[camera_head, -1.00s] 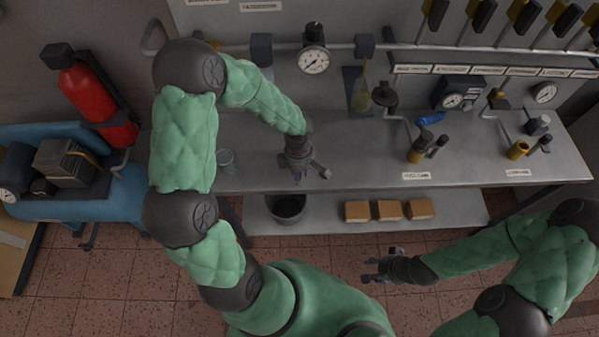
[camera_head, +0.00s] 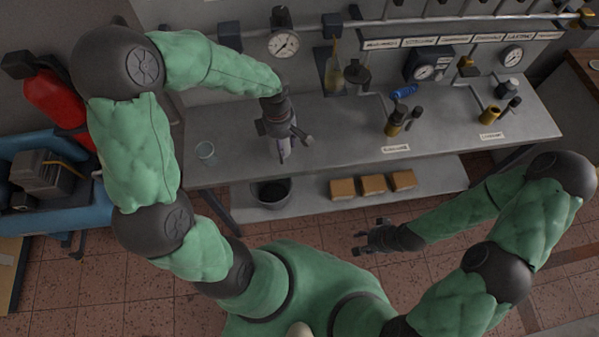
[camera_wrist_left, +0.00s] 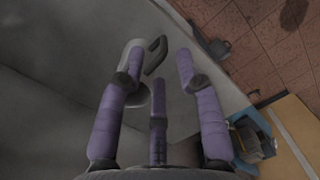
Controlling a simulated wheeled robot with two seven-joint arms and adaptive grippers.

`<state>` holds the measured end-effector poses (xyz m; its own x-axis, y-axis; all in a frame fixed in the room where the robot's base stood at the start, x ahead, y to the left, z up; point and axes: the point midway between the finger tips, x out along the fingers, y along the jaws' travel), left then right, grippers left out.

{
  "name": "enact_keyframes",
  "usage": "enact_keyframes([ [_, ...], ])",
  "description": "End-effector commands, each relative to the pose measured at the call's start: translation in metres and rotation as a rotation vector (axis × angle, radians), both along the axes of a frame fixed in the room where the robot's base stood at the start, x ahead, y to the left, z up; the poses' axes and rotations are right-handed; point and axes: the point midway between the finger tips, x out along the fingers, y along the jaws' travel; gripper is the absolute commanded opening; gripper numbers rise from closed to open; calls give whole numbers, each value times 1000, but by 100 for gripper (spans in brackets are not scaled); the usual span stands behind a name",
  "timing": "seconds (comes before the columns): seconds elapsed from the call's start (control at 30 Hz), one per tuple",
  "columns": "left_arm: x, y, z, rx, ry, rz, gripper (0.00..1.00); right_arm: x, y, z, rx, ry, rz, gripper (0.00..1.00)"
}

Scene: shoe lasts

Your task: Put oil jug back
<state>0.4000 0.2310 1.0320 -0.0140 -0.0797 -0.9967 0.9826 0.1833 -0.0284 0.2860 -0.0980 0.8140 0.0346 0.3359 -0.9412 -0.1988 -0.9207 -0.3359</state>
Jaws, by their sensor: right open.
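In the left wrist view a pale vessel with a dark handle (camera_wrist_left: 155,55) shows beyond the fingers, partly hidden by one. My right gripper (camera_head: 366,237) is open and empty, low in front of the bench.
Valves and fittings (camera_head: 396,122) occupy the bench's right half. A dark bucket (camera_head: 271,192) and tan boxes (camera_head: 372,185) stand on the lower shelf.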

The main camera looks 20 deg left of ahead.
Motion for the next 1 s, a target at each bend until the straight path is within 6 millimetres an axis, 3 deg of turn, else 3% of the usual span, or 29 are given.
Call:
enact_keyframes([
  [0.3, -23, -68, -95, -188, -89, -562, 35, 0, 0, 0, 0, 0, 0, 45],
  [0.6, -66, -114, -169, -254, -250, -1066, 35, 0, 0, 0, 0, 0, 0, 45],
  [0.8, -98, -129, -203, -228, -329, -1347, 35, 0, 0, 0, 0, 0, 0, 45],
  [1.0, -113, -132, -217, -197, -360, -1495, 35, 0, 0, 0, 0, 0, 0, 45],
])
